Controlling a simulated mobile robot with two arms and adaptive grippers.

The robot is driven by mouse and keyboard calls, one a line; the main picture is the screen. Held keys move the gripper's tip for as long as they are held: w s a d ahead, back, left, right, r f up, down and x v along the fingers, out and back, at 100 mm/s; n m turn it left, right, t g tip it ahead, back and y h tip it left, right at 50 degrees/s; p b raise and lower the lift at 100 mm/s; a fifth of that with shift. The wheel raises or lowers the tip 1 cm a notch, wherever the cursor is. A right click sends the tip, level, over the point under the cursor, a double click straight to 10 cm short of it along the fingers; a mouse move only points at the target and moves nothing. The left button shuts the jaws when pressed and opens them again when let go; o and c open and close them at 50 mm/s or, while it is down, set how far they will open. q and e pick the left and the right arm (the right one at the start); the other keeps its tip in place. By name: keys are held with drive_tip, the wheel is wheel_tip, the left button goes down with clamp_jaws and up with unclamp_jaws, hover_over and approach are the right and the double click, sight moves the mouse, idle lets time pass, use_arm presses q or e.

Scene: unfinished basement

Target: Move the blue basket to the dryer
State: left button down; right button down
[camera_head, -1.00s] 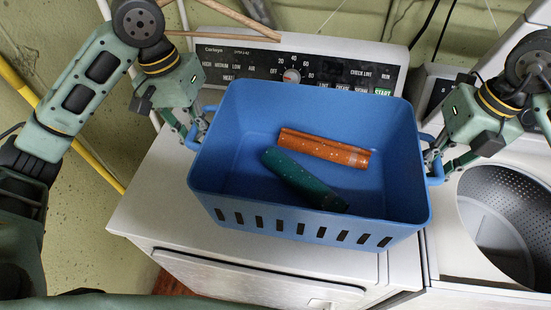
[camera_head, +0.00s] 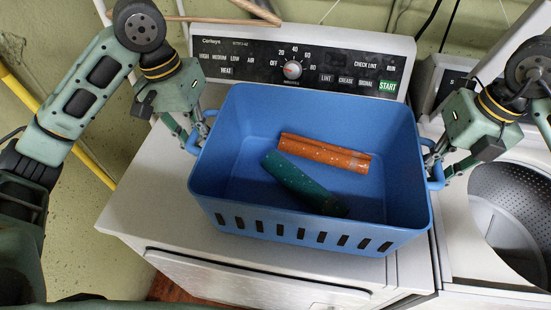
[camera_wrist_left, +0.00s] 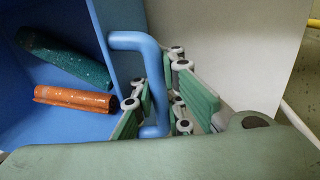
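The blue basket (camera_head: 310,230) is over the white dryer top (camera_head: 140,215), below its control panel. I cannot tell whether its base touches the dryer. An orange rolled cloth (camera_head: 325,153) and a dark green rolled cloth (camera_head: 302,183) lie inside it. My left gripper (camera_head: 196,135) is at the basket's left handle. In the left wrist view the fingers of my left gripper (camera_wrist_left: 155,115) lie on both sides of the blue handle (camera_wrist_left: 153,60) and look closed around it. My right gripper (camera_head: 432,165) is at the right handle and looks closed on it; its fingertips are partly hidden.
The dryer's control panel (camera_head: 300,68) stands behind the basket. A washer with an open metal drum (camera_head: 510,215) is at the right. A yellow pipe (camera_head: 75,150) runs along the wall at the left. Bare dryer top shows left of the basket.

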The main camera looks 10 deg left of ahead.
use_arm(q)
drive_tip(key=shift+a+f, duration=0.3)
drive_tip(key=shift+f, duration=0.1)
use_arm(e)
drive_tip(key=shift+d+f, duration=0.3)
drive_tip(key=shift+f, duration=0.15)
use_arm(q)
drive_tip(key=c, duration=2.3)
unclamp_jaws()
drive_tip(key=shift+r, duration=0.15)
use_arm(e)
drive_tip(key=c, duration=2.3)
unclamp_jaws()
drive_tip(key=shift+r, duration=0.15)
use_arm(q)
drive_tip(key=o, duration=0.5)
drive_tip(key=shift+s+d, duration=0.1)
drive_tip(key=shift+d, duration=0.05)
use_arm(e)
drive_tip(key=o, duration=0.5)
drive_tip(key=shift+s+a, duration=0.1)
drive_tip(key=shift+a, duration=0.05)
use_arm(q)
drive_tip(key=shift+d, duration=0.1)
use_arm(e)
drive_tip(key=shift+a, duration=0.1)
use_arm(q)
drive_tip(key=shift+r, duration=0.15)
